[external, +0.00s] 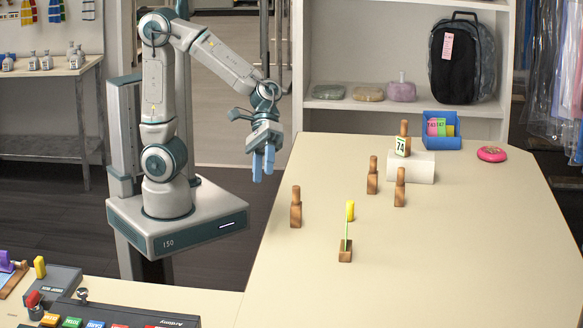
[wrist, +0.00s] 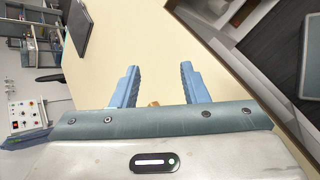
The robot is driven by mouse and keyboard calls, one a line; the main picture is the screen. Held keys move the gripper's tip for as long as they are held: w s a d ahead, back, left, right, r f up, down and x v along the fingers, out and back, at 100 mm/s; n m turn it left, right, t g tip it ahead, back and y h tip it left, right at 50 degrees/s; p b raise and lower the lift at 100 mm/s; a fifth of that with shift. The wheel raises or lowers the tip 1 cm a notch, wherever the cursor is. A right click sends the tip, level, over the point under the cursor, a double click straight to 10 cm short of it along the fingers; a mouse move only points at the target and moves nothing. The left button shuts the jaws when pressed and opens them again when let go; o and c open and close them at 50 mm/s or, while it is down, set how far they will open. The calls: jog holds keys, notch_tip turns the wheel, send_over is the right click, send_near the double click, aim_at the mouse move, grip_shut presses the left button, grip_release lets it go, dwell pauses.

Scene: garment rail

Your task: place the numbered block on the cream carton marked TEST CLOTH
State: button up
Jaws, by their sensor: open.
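The numbered block is a brown wooden peg with a white tag reading 74 (external: 402,146), in the external view. It appears to stand upright on top of a pale carton (external: 412,171) at the back of the table. No lettering can be read on the carton from here. My gripper (external: 263,170) is open and empty, fingers down, beyond the table's left edge and well apart from block and carton. In the wrist view my two blue fingers (wrist: 160,88) are spread. A small brown wooden bit shows low between them, mostly hidden by my gripper body.
Untagged wooden pegs stand at left (external: 296,208), centre (external: 372,176) and right of centre (external: 400,188). A blue bin (external: 441,131) and pink disc (external: 491,154) are behind. The table's right front is clear.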

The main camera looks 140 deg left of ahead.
jog(key=s+d+m+g+y, duration=0.2)
jog(key=s+d+m+y, duration=0.1)
jog(key=s+m, duration=0.4)
jog(key=s+d+f+m+g+y, duration=0.1)
jog(key=s+d+m+g+y, duration=0.1)
jog(key=s+d+m, duration=0.3)
jog(key=s+m+y, duration=0.1)
jog(key=m, duration=0.3)
jog(key=shift+s+f+m, duration=0.3)
jog(key=shift+s, duration=0.05)
